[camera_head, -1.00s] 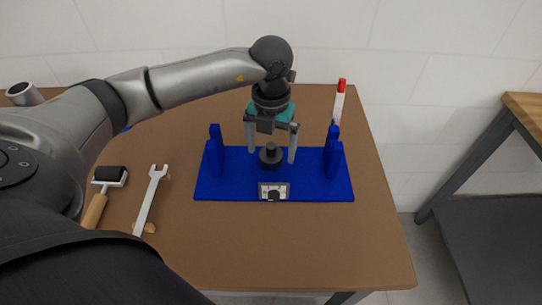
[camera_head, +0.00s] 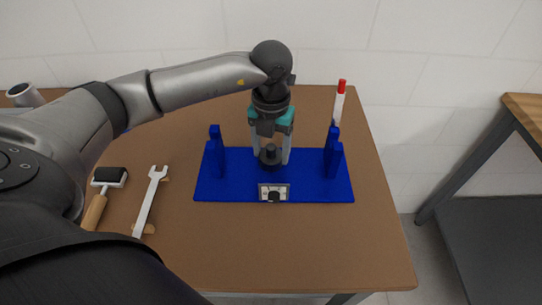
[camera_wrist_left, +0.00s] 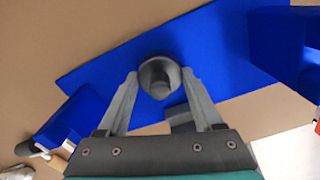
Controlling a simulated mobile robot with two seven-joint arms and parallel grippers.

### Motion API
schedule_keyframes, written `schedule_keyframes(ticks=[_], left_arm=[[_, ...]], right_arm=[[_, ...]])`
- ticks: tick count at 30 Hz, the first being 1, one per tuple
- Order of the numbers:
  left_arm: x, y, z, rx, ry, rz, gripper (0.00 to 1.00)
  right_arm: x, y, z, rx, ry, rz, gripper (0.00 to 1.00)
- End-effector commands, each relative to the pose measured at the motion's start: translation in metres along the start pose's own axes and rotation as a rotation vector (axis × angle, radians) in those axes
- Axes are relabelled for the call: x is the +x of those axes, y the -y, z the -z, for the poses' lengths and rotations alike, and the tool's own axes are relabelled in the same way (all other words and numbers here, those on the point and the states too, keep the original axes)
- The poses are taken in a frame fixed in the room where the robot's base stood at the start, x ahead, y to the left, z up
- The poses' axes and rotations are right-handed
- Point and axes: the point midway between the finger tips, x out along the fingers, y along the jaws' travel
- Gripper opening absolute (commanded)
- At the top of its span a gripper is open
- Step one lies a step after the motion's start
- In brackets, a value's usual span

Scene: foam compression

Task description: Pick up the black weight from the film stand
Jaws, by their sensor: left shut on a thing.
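The black weight (camera_head: 270,158) has a wide base and a narrower top, and it is at the middle of the blue film stand (camera_head: 305,188) in the head view. My left gripper (camera_head: 271,157) points down over the stand with its fingers on both sides of the weight, shut on it. In the left wrist view the left gripper's fingertips (camera_wrist_left: 160,82) press the sides of the weight (camera_wrist_left: 160,76). I cannot tell any gap between the weight and the stand. My right gripper is not in view.
Blue uprights (camera_head: 215,152) (camera_head: 333,153) stand at both ends of the stand. A small dial panel (camera_head: 273,192) is at its front edge. The table's front right is clear.

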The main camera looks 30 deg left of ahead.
Motion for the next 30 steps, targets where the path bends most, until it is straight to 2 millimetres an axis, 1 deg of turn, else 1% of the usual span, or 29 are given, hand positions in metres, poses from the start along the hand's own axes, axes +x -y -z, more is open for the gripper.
schedule_keyframes(ticks=[1, 5, 6, 23, 26, 29, 30], left_arm=[[0.000, 0.000, 0.000, 0.000, 0.001, 0.000, 0.17], [0.000, 0.000, 0.000, 0.000, 0.001, 0.000, 0.02], [0.000, 0.000, 0.000, 0.000, 0.001, 0.000, 0.00], [-0.003, 0.000, -0.001, 0.000, 0.004, 0.002, 0.00], [-0.008, 0.000, -0.001, -0.001, 0.004, 0.002, 0.00], [-0.017, 0.001, -0.002, 0.000, 0.006, 0.003, 0.00], [-0.023, 0.000, -0.002, 0.000, 0.007, 0.002, 0.00]], right_arm=[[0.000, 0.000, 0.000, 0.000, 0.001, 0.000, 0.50], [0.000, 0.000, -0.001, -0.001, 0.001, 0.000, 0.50], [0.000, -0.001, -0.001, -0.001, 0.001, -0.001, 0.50], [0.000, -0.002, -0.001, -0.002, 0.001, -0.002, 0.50], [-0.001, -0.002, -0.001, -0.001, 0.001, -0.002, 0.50], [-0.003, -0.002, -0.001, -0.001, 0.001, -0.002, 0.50], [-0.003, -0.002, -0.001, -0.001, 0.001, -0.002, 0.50]])
